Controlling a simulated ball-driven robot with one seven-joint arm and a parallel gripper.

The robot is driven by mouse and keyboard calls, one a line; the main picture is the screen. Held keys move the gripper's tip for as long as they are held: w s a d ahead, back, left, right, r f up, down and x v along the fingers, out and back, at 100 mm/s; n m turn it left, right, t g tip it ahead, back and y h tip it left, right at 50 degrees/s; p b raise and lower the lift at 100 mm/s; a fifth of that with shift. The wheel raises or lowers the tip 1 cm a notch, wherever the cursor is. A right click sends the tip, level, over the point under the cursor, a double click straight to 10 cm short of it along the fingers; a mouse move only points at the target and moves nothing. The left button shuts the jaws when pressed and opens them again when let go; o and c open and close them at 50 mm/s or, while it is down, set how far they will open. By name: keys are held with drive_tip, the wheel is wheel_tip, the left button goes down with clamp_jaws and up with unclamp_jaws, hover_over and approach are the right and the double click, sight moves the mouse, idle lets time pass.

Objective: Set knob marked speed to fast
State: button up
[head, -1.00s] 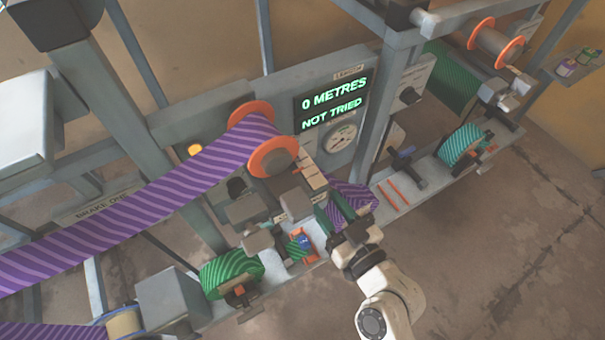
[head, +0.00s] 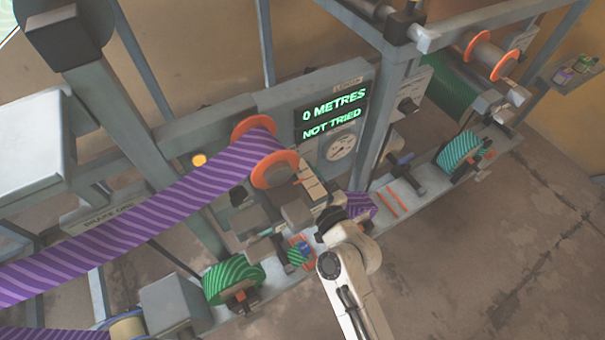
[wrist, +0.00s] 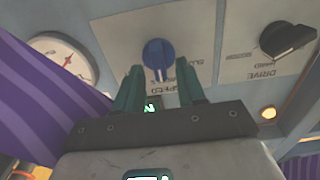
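The speed knob (wrist: 158,52) is blue and sits on a pale panel in the wrist view, which shows the lettering upside down. Its narrow end points down in the picture. The word SPEED is partly covered by my fingers, and I cannot read the setting surely. My gripper (wrist: 159,82) is open, its two green fingers apart, with the knob in line with the gap at their tips. I cannot tell whether they touch it. In the head view my arm hides the fingertips and the knob.
A black DRIVE knob (wrist: 287,40) is beside the speed knob. A round gauge (wrist: 64,58) and purple striped web (wrist: 40,95) lie left. In the head view, the display (head: 331,113) reads 0 METRES, NOT TRIED. An orange-flanged roller (head: 274,169) stands near my arm. Open floor lies right.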

drive_tip(key=shift+c, duration=0.3)
clamp_jaws()
drive_tip(key=shift+m, duration=0.3)
drive_tip(key=m, duration=1.1)
drive_tip(key=shift+w+d+f, duration=0.25)
drive_tip(key=shift+d+f, duration=0.05)
drive_tip(key=shift+d, duration=0.05)
drive_tip(key=shift+m, duration=0.3)
idle(0.3)
drive_tip(key=shift+o, duration=0.3)
unclamp_jaws()
